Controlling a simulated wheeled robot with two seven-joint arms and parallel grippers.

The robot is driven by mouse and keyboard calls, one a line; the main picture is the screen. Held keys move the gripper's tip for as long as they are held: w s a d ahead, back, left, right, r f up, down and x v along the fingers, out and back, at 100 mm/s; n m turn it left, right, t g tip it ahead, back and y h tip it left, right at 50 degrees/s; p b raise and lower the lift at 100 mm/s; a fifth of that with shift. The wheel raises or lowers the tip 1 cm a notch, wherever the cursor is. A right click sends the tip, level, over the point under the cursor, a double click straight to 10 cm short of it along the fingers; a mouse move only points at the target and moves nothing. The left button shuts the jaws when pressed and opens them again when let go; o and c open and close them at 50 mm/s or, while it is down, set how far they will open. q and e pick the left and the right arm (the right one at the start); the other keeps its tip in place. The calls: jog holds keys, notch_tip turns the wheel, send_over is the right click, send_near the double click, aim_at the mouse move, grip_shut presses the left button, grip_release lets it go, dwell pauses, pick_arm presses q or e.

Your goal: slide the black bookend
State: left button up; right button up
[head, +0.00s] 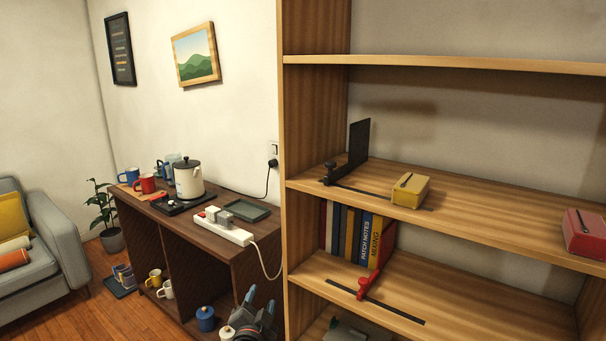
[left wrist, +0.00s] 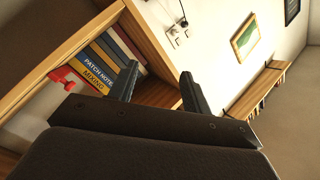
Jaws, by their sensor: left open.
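The black bookend (head: 358,145) stands upright near the left end of the middle shelf (head: 480,205). Its foot has a dark knob (head: 330,167) and sits on a dark slot (head: 365,190) that runs to the right along the shelf. My left gripper (head: 260,300) is open and empty, low in front of the dark cabinet, below and left of the black bookend and apart from it. Its two fingers (left wrist: 157,88) also show in the left wrist view. The black bookend does not show there. My right gripper is not in view.
A yellow box (head: 410,190) sits by the slot's right end; a red box (head: 583,232) is farther right. Below, a red bookend (head: 376,262) stands beside several books (head: 350,234). The bookcase's left upright (head: 296,215) is close to my left gripper. A white power strip (head: 222,228) lies on the cabinet.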

pick_arm(q)
jog(key=s+a+f+n+g+y, duration=0.1)
jog(key=s+a+f+n+g, duration=0.2)
jog(key=s+f, duration=0.6)
jog(key=s+f+n+g, duration=0.2)
jog(key=s+f+g, duration=0.3)
jog(key=s+f, duration=0.45)
jog(key=s+f+n+g, duration=0.1)
jog(key=s+f+g, duration=0.2)
jog(key=s, duration=0.8)
jog(key=s+f+n+g+h, duration=0.1)
jog(key=s+f+g, duration=0.2)
jog(key=s, duration=0.8)
jog(key=shift+s+a+n+g, duration=0.15)
jog(key=shift+s+n+g, duration=0.2)
jog(key=shift+g, duration=0.45)
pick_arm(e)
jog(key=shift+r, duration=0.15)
pick_arm(q)
jog(key=shift+w, duration=0.15)
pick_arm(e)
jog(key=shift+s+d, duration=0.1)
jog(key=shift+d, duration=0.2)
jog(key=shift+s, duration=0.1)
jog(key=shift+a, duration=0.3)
